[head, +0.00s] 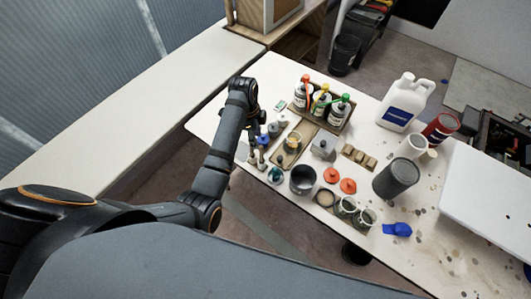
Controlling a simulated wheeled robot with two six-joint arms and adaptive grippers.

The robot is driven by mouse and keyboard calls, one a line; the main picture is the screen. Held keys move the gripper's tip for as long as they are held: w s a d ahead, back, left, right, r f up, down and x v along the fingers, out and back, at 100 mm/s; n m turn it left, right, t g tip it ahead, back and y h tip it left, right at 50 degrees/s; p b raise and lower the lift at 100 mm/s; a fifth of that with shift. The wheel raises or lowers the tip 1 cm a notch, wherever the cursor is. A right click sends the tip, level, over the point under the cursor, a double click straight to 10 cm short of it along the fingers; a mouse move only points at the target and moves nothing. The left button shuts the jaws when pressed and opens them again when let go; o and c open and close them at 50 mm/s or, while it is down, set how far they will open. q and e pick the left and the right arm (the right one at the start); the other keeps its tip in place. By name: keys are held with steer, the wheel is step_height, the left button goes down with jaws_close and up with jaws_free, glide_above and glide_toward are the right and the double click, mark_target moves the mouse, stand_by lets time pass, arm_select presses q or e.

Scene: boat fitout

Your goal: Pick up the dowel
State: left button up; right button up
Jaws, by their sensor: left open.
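My left gripper (253,128) hangs from my bent arm over the left edge of the white worktable (222,112). It is small and dark in the head view, with its jaws open and pointing down. Close below it and to its right stand small blue-topped items (273,130). Small tan, peg-like pieces (262,162) are just below these, near the table edge. I cannot tell for sure which piece is the dowel; it may be among these or partly hidden by my arm. My right gripper is not in view.
A tray of colour-capped bottles (322,103), a white jug (404,103), a dark cylinder (396,178), a dark pot (303,180), orange lids (347,185) and glass jars (346,207) crowd the table. A blue cloth (397,229) lies at the front. A long pale bench (110,110) runs along the left.

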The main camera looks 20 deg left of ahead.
arm_select(q)
steer(key=m, duration=0.1)
steer(key=p, duration=0.1)
glide_above(262, 157)
steer(key=f, duration=0.3)
steer(key=w+f, duration=0.1)
steer(key=f, duration=0.1)
steer(key=shift+a, duration=0.4)
steer(key=f, duration=0.2)
steer(key=d+f+p, duration=0.1)
steer(key=f, duration=0.1)
steer(key=shift+s+f, duration=0.15)
steer(key=shift+f, duration=0.2)
jaws_close()
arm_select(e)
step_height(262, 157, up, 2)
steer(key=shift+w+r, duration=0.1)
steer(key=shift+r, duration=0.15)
